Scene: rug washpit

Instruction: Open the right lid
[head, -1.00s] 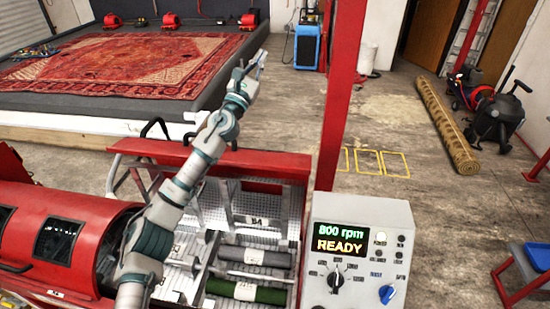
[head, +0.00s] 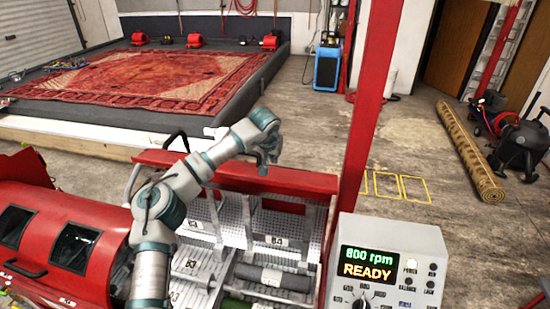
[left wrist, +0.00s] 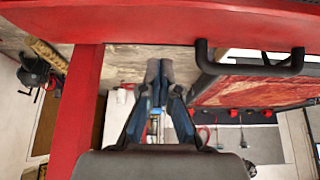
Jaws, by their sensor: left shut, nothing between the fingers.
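The right lid (head: 290,181) is a red panel along the back of the open machine drum. It stands raised, with its black handle (head: 174,138) at the top edge. The compartment below it is exposed, with grey and green rolls inside. My left gripper (head: 264,168) is shut and empty, its fingers pointing down by the lid's upper edge, right of the handle. In the left wrist view the closed fingers (left wrist: 160,72) are near the red lid edge (left wrist: 150,22), and the handle (left wrist: 250,62) is to their right. I cannot tell whether they touch the lid. My right gripper is not in view.
The closed red left lid (head: 45,235) with dark windows is at the left. A control box (head: 385,262) reading "800 rpm READY" and a red post (head: 372,100) stand at the right. A rug (head: 170,75) lies behind. Floor beyond the post is partly clear.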

